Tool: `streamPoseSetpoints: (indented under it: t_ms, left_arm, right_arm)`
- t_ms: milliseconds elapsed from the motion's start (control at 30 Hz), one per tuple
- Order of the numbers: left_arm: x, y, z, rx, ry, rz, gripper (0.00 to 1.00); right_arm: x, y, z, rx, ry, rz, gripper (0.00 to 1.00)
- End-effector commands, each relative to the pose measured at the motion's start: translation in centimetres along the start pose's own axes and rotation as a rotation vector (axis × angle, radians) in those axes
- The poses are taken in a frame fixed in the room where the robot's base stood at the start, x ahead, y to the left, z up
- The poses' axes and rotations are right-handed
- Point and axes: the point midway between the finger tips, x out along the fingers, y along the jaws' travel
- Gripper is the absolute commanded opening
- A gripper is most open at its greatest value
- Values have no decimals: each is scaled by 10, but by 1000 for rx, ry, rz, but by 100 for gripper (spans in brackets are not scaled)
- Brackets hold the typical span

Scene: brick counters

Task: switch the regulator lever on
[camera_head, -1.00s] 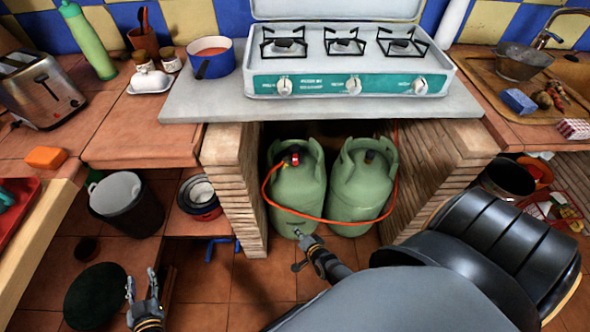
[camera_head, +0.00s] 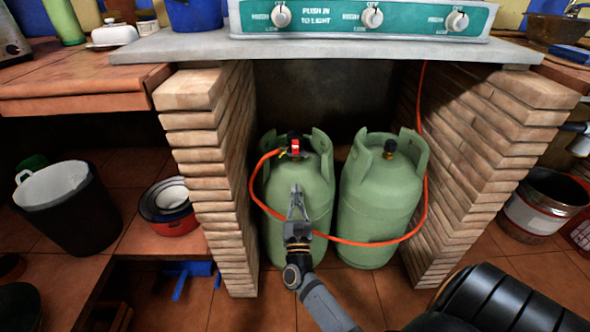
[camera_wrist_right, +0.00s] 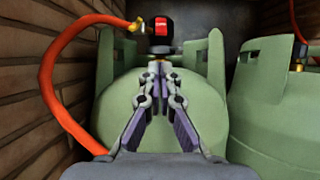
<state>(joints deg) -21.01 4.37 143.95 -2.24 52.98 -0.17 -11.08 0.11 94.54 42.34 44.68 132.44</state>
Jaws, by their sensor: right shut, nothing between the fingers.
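The regulator (camera_head: 295,140), black with a red part on its front, sits on top of the left green gas cylinder (camera_head: 283,225). The red part, perhaps the lever, faces me in the wrist view (camera_wrist_right: 162,28); its setting cannot be told. My right gripper (camera_head: 296,193) is in front of the left cylinder, below the regulator. Its fingers (camera_wrist_right: 158,70) are closed together and empty, with the tips just below the regulator in the wrist view. My left gripper is out of view.
An orange hose (camera_head: 340,241) runs from the regulator across the front of both cylinders and up at the right. A second green cylinder (camera_head: 378,210) stands close on the right. Brick walls (camera_head: 222,165) flank the niche under the stove counter (camera_head: 330,50).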

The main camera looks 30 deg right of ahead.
Motion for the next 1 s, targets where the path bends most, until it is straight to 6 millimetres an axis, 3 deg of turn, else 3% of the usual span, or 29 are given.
streamPoseSetpoints:
  t_ms: [267, 700, 1000]
  left_arm:
    - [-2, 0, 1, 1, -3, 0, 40]
    - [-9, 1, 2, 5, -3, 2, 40]
    - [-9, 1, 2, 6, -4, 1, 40]
  right_arm:
    - [13, 0, 0, -3, -1, 1, 0]
    - [89, 1, -1, -5, 0, 3, 0]
    - [100, 1, -1, -5, 2, 3, 0]
